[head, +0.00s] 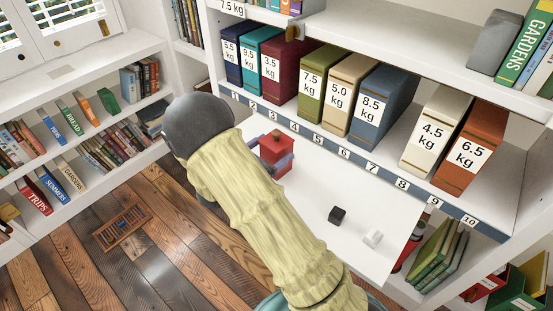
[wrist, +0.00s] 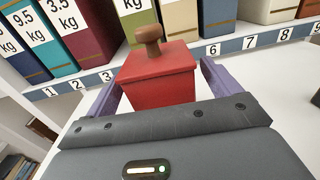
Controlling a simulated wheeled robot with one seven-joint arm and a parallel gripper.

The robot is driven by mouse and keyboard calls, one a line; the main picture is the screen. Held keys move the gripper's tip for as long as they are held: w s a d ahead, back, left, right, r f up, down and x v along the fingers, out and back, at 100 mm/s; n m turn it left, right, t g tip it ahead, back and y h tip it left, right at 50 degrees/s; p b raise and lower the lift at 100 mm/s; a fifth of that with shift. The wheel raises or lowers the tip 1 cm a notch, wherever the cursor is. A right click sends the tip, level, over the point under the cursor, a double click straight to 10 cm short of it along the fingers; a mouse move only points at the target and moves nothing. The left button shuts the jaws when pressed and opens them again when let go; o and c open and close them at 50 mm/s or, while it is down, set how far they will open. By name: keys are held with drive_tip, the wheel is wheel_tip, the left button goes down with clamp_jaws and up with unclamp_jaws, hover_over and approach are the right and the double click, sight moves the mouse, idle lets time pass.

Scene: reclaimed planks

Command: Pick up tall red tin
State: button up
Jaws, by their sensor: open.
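The tall red tin (head: 274,155) stands on the white surface in front of the numbered shelf in the head view. It has a brown knob on its lid. In the wrist view the tin (wrist: 158,80) is upright in the middle, close to me. My gripper (wrist: 160,88) is open, with one purple finger on each side of the tin. I cannot tell whether either finger touches it. In the head view my gripper (head: 276,163) shows only in part, and my arm hides some of the space below it. The tin's base is hidden in the wrist view.
The white surface (head: 310,205) also holds a small black cube (head: 337,214) and a small white cube (head: 373,238) to the right. Behind the tin, several weight-labelled binders, such as a green one (head: 322,82), stand above a numbered strip (head: 345,152). An upper shelf (head: 400,45) overhangs them.

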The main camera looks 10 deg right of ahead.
drive_tip(key=shift+x, duration=1.1)
drive_tip(key=shift+a, duration=0.1)
drive_tip(key=c, duration=1.6)
drive_tip(key=shift+r, duration=0.1)
wheel_tip(320, 180, up, 10)
drive_tip(key=p, duration=0.3)
